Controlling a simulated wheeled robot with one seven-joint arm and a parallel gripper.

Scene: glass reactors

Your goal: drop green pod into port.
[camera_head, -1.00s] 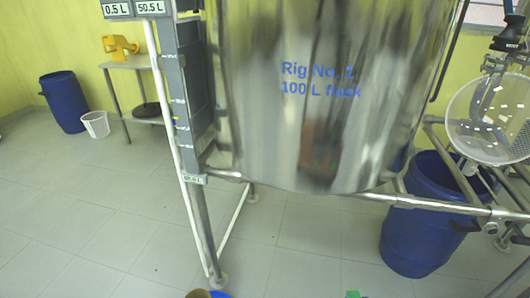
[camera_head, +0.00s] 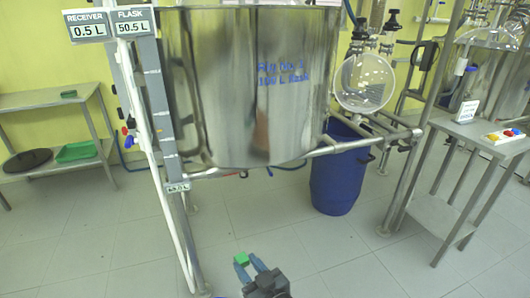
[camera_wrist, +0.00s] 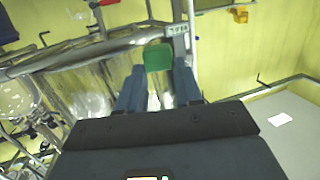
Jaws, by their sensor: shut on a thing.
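The green pod (camera_head: 241,258) is a small green block held at the tips of my gripper (camera_head: 253,264), low in the middle of the head view. In the wrist view the green pod (camera_wrist: 158,57) sits between the two blue fingertips of my gripper (camera_wrist: 159,72). The gripper is shut on it. A large steel vessel (camera_head: 230,110) marked as a 100 L flask stands ahead, apart from the gripper. I cannot make out a port opening on it; its top is cut off by the head view.
A steel frame with a white pipe (camera_head: 148,130) stands left of the vessel. A blue barrel (camera_head: 338,180) is behind it at right. A side table (camera_head: 450,215) holds a tray of coloured items (camera_head: 506,136). Shelves (camera_head: 55,103) stand at left. The tiled floor in front is clear.

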